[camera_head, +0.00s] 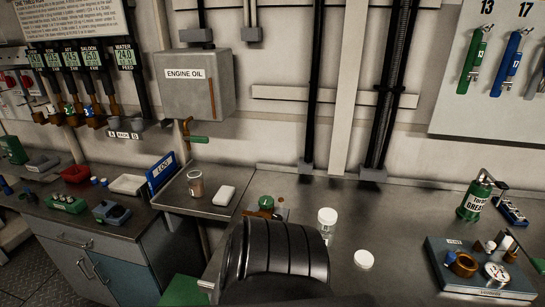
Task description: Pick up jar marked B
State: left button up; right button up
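A small clear, brownish jar or cup (195,184) stands on the left shelf below the engine oil box. Neither of my grippers can be made out in this view.
The black ribbed shape (280,250) blocks the lower middle. A dark tray (455,283) with several small parts and a green grease can (474,197) stand at the right. A white block (224,195) and a green-topped item (266,203) are on the left. Bench between is fairly clear.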

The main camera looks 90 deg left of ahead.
aim_at(195, 178)
jog(key=z, duration=0.05)
jog(key=k, duration=0.85)
jog(key=u, duration=1.7)
